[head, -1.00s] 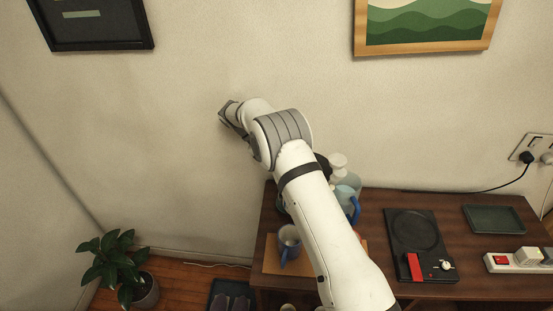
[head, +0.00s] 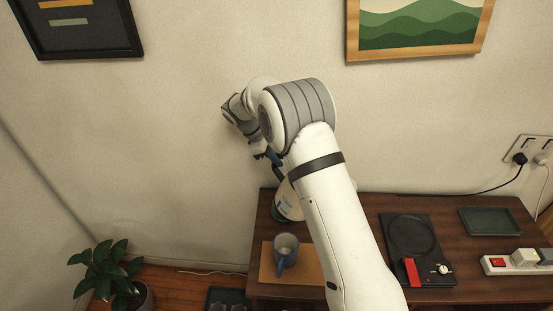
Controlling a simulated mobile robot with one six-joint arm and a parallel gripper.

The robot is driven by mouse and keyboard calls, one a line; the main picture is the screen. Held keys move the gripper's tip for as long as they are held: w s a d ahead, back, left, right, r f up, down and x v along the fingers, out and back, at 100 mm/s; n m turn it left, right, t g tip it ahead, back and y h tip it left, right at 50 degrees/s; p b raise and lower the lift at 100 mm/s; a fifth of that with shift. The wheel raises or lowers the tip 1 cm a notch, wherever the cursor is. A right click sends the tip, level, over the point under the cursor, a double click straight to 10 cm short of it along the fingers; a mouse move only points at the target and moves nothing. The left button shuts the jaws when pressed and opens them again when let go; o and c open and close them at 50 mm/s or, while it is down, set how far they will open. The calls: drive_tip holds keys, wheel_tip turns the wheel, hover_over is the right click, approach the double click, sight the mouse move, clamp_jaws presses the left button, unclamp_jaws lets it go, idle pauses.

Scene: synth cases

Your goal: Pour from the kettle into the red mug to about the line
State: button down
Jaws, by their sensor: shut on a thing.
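My gripper (head: 263,152) is in front of the wall, high above the left part of the table, shut on a blue part (head: 275,159) of some vessel. Below it shows a pale and dark green body (head: 287,204), mostly hidden by my arm. I cannot tell whether this is the kettle, or whether it is clear of the table. A blue-grey mug (head: 285,250) stands upright, lower in the picture than the gripper. I see no red mug. The line and the mug's fill level cannot be made out.
The mug stands on a tan mat (head: 267,268) on the dark wooden table (head: 376,208). A black hotplate (head: 412,236), a dark tray (head: 489,221) and a power strip (head: 515,263) are at the right. A potted plant (head: 104,270) stands on the floor at left.

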drive_tip(key=shift+s+d+r+b, duration=0.1)
drive_tip(key=shift+s+d+b, duration=0.1)
drive_tip(key=shift+d+b, duration=0.15)
drive_tip(key=s+d+b, duration=0.1)
drive_tip(key=b, duration=0.1)
drive_tip(key=s+d+t+y+b, duration=0.1)
drive_tip(key=b, duration=0.1)
drive_tip(key=shift+s+r, duration=0.1)
drive_tip(key=shift+r, duration=0.4)
drive_tip(key=shift+r+p, duration=0.1)
drive_tip(key=shift+p, duration=0.2)
